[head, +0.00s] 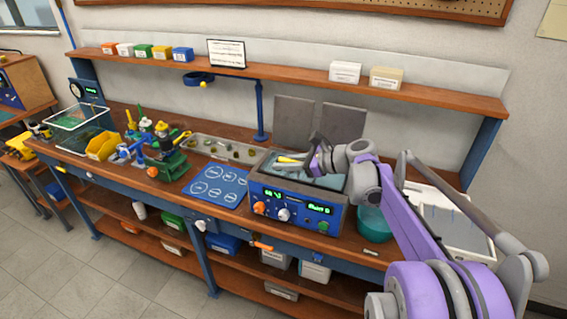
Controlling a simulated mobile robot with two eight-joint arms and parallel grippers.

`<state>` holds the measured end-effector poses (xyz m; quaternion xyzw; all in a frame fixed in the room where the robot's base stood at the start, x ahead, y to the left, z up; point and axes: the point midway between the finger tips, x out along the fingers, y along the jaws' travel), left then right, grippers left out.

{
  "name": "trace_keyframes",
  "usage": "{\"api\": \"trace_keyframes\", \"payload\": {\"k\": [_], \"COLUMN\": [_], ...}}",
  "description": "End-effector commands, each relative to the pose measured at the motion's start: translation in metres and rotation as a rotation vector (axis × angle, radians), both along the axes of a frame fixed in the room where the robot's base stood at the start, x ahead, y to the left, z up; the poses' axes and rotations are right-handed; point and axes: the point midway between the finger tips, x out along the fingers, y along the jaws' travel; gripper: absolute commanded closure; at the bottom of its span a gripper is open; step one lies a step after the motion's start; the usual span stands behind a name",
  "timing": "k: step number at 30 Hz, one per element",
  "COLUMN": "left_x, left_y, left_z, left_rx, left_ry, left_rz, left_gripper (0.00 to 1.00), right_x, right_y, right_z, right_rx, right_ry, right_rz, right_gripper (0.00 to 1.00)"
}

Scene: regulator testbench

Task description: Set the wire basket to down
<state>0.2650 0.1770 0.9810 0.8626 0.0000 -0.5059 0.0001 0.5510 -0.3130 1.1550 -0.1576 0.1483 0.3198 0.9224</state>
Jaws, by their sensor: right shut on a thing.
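The cleaner with a blue front panel (296,206) stands on the bench, with green displays and knobs. Its open tank (330,181) has pale blue contents, and two grey lid panels stand upright behind it. My right gripper (307,160) is over the tank's left back part, shut on the wire basket at a yellow grip (288,159). The basket's wires are too small to make out, and my gripper and wrist hide part of the tank, so I cannot tell the basket's height. My left gripper is not in view.
A blue mat (219,185) with white circles and a grey parts tray (226,150) lie left of the cleaner. A teal bowl (374,224) stands close on its right, beside a white tray (455,220). A shelf (290,83) runs above the bench.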

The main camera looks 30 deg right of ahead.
Motion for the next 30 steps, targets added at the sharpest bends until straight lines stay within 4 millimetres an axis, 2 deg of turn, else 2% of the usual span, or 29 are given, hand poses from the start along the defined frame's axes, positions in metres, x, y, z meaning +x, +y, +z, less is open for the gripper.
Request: {"api": "trace_keyframes", "payload": {"k": [9, 12, 19, 20, 24, 25, 30], "left_x": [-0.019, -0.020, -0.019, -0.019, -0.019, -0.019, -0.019], "left_y": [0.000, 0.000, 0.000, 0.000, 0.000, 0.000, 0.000], "left_z": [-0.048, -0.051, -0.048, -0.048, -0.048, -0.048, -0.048], "left_rx": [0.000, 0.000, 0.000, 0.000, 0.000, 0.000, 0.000], "left_ry": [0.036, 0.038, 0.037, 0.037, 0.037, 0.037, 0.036], "left_rz": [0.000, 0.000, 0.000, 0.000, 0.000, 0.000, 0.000], "left_gripper": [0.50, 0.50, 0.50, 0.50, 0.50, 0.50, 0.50], "right_x": [-0.001, -0.001, -0.001, -0.001, -0.001, -0.001, 0.000], "right_y": [0.000, 0.000, 0.001, 0.001, 0.001, 0.001, 0.000], "right_z": [-0.066, -0.072, -0.070, -0.070, -0.069, -0.069, -0.068], "right_rx": [0.000, -0.001, -0.003, -0.003, -0.002, -0.002, -0.002], "right_ry": [0.007, 0.004, 0.005, 0.005, 0.004, 0.004, 0.003], "right_rz": [0.000, 0.001, 0.003, 0.003, 0.002, 0.002, 0.001], "right_gripper": [1.00, 1.00, 1.00, 0.78, 0.53, 0.50, 0.50]}}
